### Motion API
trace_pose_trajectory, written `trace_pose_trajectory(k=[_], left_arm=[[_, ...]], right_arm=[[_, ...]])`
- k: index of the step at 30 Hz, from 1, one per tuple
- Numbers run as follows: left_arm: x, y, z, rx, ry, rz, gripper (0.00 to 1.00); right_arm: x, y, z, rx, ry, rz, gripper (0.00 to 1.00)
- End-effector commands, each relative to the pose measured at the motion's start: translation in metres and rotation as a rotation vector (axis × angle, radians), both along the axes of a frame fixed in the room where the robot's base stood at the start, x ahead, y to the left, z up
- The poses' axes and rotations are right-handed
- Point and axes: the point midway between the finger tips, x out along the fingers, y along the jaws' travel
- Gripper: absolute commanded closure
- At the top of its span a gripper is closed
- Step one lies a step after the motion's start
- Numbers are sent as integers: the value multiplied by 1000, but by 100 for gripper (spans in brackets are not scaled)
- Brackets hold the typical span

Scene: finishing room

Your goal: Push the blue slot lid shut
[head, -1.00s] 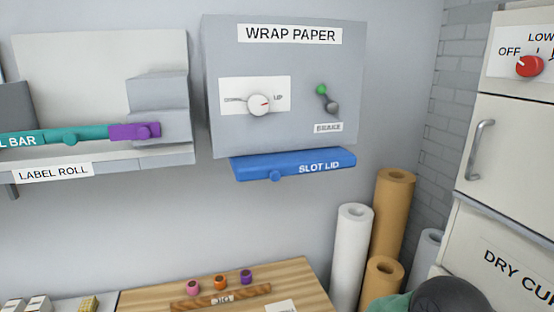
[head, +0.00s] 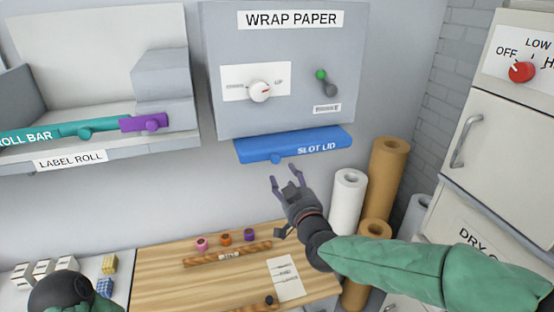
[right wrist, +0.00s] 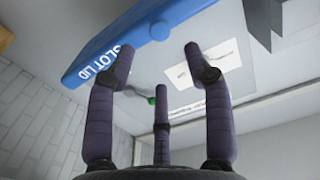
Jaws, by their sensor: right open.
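The blue slot lid (head: 312,146) juts out under the grey WRAP PAPER box (head: 345,80) on the wall. A small round blue knob (head: 276,157) sits on its front edge, left of the SLOT LID lettering. My right gripper (head: 287,170) is open and empty, just below the lid and apart from it, with its fingers pointing up. In the right wrist view the slot lid (right wrist: 122,48) crosses the top, beyond the spread fingers (right wrist: 152,65). My left gripper cannot be made out in the head view; only a dark rounded arm part shows at the bottom left.
The box carries a white dial (head: 260,91) and a green-tipped brake lever (head: 326,83). A wooden board (head: 200,274) with several small coloured spools lies below. Paper rolls (head: 348,202) stand behind my right arm. A white cabinet (head: 500,130) is at the right.

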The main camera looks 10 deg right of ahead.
Motion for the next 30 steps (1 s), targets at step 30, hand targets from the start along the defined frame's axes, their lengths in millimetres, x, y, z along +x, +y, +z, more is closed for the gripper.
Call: trace_pose_trajectory(k=[30], left_arm=[[0,0,26,0,0,0,60]], right_arm=[[90,7,-1,1,1,0,48]])
